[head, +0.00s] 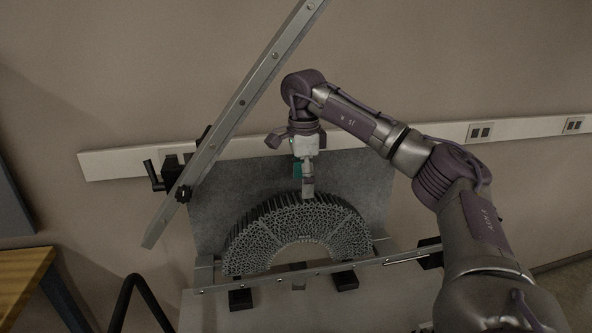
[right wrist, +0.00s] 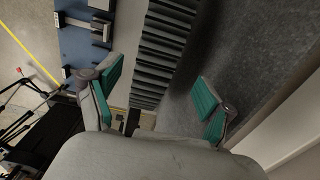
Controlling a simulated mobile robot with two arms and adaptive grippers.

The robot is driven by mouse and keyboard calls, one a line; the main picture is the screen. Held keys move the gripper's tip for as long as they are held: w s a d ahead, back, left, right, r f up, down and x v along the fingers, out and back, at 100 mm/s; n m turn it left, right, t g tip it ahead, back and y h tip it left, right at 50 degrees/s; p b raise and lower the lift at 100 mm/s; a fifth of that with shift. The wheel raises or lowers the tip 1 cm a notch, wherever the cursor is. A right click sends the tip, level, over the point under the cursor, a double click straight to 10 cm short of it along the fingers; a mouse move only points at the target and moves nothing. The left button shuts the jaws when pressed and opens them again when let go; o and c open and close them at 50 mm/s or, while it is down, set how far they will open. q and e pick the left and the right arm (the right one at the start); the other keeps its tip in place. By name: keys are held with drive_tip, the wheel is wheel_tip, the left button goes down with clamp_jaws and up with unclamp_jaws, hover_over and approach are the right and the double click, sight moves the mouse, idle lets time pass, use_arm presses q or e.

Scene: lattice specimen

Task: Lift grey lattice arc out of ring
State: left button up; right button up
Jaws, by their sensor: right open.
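The grey lattice arc (head: 345,232) stands as an upright half ring in the middle of the head view, its honeycomb face toward me. A separate ring around it cannot be made out. My right gripper (head: 307,182) comes down from above at the top of the arc. In the right wrist view the gripper (right wrist: 160,88) is open, with teal pads on either side of the arc's ribbed outer surface (right wrist: 162,50). The pads look apart from it, with a wider gap at the right. My left gripper is not in view.
A grey backing sheet (head: 222,195) stands behind the arc. A metal rail (head: 232,290) runs across its front, above black blocks (head: 240,299). A long slanted metal bar (head: 235,110) rises at left of the gripper. A wooden table (head: 22,270) is at lower left.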

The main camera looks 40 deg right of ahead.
sight(304, 201)
drive_tip(key=f, duration=0.2)
drive_tip(key=s+f+p, duration=0.1)
drive_tip(key=f, duration=0.1)
drive_tip(key=shift+f, duration=0.25)
drive_tip(key=shift+w+f, duration=0.2)
drive_tip(key=shift+f, duration=0.15)
drive_tip(key=shift+w+f, duration=0.1)
drive_tip(key=shift+f, duration=0.1)
drive_tip(key=c, duration=1.3)
drive_tip(key=o, duration=0.7)
drive_tip(key=shift+c, duration=0.2)
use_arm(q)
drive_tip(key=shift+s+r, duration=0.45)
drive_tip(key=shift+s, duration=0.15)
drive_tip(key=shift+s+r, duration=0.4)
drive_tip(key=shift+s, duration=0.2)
use_arm(e)
drive_tip(key=c, duration=0.5)
